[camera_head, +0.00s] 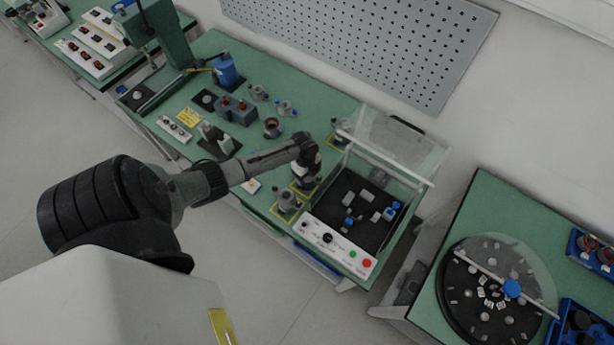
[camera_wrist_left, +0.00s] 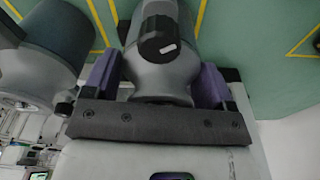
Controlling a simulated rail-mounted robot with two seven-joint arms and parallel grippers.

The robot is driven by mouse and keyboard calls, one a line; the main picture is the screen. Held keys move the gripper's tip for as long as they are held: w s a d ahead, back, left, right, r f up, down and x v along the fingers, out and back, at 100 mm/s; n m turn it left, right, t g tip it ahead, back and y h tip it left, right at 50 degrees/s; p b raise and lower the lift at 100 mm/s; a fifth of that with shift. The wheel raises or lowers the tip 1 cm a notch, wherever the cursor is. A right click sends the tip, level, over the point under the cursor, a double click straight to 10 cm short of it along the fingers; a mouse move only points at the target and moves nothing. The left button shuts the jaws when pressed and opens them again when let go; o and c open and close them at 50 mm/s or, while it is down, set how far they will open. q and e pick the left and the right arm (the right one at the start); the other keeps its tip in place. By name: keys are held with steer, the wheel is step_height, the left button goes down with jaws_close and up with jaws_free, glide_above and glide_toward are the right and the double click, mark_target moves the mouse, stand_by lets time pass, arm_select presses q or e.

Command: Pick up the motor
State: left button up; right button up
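In the left wrist view a grey motor (camera_wrist_left: 160,80) with a dark round cap stands between the purple fingers of my left gripper (camera_wrist_left: 158,85). The fingers are on both sides of it, very close; I cannot tell whether they press on it. In the head view my left gripper (camera_head: 307,160) is at a motor by the left side of the test box, and the arm partly hides that motor. A second motor (camera_head: 287,203) stands in a yellow-marked square in front, and a large grey body shows left in the wrist view (camera_wrist_left: 45,50). My right gripper is not in view.
The test box (camera_head: 347,258) has a raised clear lid (camera_head: 398,140) and loose parts inside, close to the right of the gripper. Small parts and a blue container (camera_head: 225,70) stand farther left on the green table. A round dial table (camera_head: 495,295) is at the right.

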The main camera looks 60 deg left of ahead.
arm_select(q)
steer(key=c, duration=1)
steer(key=shift+r, duration=0.1)
